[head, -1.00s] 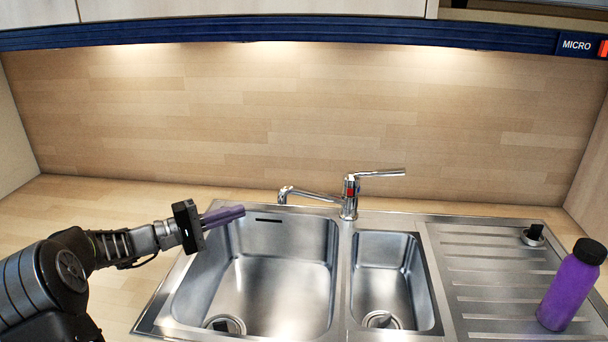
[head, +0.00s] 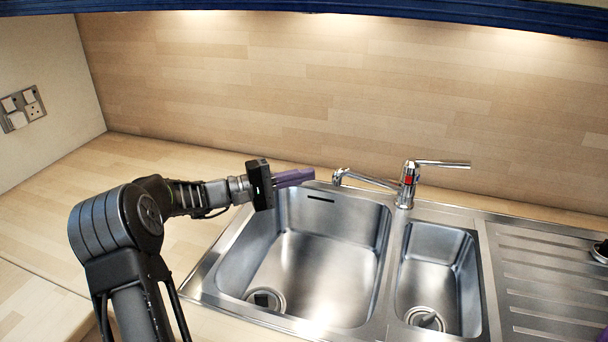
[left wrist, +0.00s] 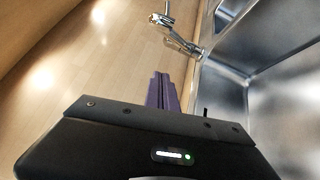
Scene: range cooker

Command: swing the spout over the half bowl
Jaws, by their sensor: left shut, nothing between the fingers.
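The chrome tap stands behind the sink, between the two bowls. Its spout (head: 364,180) points left over the back edge of the large bowl (head: 310,285), and its lever points right. The half bowl (head: 438,268) is the smaller one, right of the large bowl. My left gripper (head: 312,174) has purple fingers, shut and empty, above the back left of the large bowl. Its tips are a little left of the spout's end and look apart from it. In the left wrist view the fingers (left wrist: 161,78) point towards the spout (left wrist: 178,37).
A ribbed drainer (head: 545,285) lies right of the half bowl, with a dark-topped plug (head: 600,250) at its edge. Wooden worktop (head: 130,165) is clear on the left. The back wall (head: 330,100) rises close behind the tap. A socket plate (head: 22,108) is on the left wall.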

